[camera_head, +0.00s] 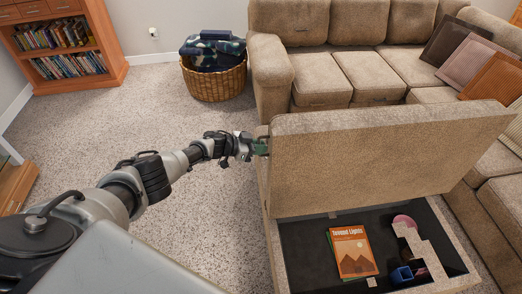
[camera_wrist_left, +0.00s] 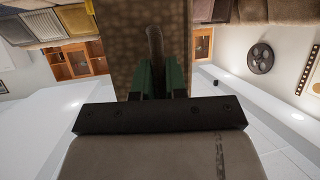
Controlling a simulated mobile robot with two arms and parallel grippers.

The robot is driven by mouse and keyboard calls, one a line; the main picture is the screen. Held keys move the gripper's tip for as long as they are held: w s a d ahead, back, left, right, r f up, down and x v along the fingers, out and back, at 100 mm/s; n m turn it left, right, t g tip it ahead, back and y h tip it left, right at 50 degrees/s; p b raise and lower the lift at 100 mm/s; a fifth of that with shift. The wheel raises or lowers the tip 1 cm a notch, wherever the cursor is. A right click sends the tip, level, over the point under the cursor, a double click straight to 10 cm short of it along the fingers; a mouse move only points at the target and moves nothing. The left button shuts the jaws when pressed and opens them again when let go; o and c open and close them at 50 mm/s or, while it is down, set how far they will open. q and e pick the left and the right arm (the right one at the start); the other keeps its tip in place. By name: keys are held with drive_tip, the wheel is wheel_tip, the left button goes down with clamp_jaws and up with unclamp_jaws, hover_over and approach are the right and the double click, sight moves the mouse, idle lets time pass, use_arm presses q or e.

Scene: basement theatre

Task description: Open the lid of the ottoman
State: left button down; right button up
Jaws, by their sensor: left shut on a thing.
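The beige ottoman (camera_head: 266,235) stands in front of the sofa with its lid (camera_head: 385,155) raised and tilted up. Its dark interior holds a book with an orange cover (camera_head: 353,251), a blue item (camera_head: 401,275) and a pink round item (camera_head: 404,221). My left gripper (camera_head: 262,147) is at the left edge of the lid, near its upper left corner. My right gripper is not in view.
A beige sectional sofa (camera_head: 375,75) with several cushions stands behind and to the right. A wicker basket (camera_head: 215,84) with folded blankets stands at the back. A wooden bookcase (camera_head: 67,45) is at the far left. The carpet (camera_head: 130,110) left of the ottoman is clear.

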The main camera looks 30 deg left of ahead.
use_arm(q)
drive_tip(key=c, duration=1.5)
unclamp_jaws()
drive_tip(key=shift+f, duration=0.1)
drive_tip(key=shift+o, duration=0.2)
drive_tip(key=shift+a, duration=0.1)
drive_tip(key=p+v, duration=0.2)
drive_tip(key=v, duration=0.8)
drive_tip(key=shift+s+a+r, duration=0.2)
drive_tip(key=shift+s, duration=0.05)
